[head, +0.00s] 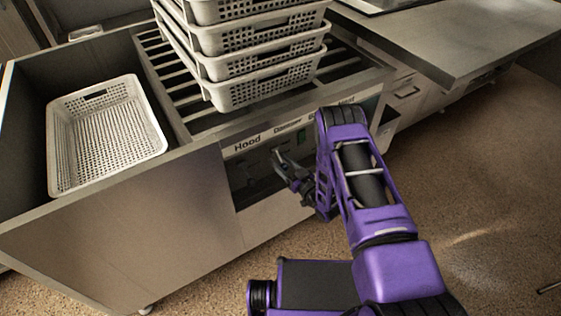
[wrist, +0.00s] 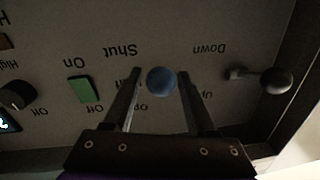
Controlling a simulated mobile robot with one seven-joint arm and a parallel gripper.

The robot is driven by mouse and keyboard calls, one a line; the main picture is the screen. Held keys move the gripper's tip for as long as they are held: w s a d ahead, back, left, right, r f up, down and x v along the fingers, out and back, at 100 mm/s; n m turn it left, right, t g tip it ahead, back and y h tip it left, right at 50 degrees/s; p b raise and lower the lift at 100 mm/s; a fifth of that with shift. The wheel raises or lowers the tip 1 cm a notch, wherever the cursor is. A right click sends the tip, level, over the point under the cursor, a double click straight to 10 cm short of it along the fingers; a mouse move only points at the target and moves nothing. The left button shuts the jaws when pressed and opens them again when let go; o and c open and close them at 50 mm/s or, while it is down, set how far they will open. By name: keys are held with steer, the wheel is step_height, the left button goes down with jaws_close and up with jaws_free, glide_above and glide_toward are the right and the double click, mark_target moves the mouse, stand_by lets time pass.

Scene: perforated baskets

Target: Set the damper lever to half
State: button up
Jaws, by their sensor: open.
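The damper lever shows in the wrist view as a blue round knob (wrist: 161,80) on the panel. Its stem is hidden behind the knob. The panel text is upside down there, with "Shut" above and to the left of the knob and two partly covered labels lower down. The knob appears level with the middle label, but its exact setting cannot be told. My gripper (wrist: 160,78) is open, with one finger on each side of the knob; contact cannot be told. In the head view my gripper (head: 280,158) is at the panel (head: 247,168), below the "Damper" label, and the knob cannot be made out.
A black-knobbed lever (wrist: 276,80) by "Down" is at right in the wrist view. A green switch (wrist: 85,90) and black dial (wrist: 17,94) are at left. Stacked white baskets (head: 262,90) stand on the slatted top; another basket (head: 105,135) lies left.

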steer(key=shift+w+a, duration=0.3)
steer(key=shift+w, duration=0.05)
steer(key=shift+c, duration=0.4)
jaws_close()
stand_by(0.9)
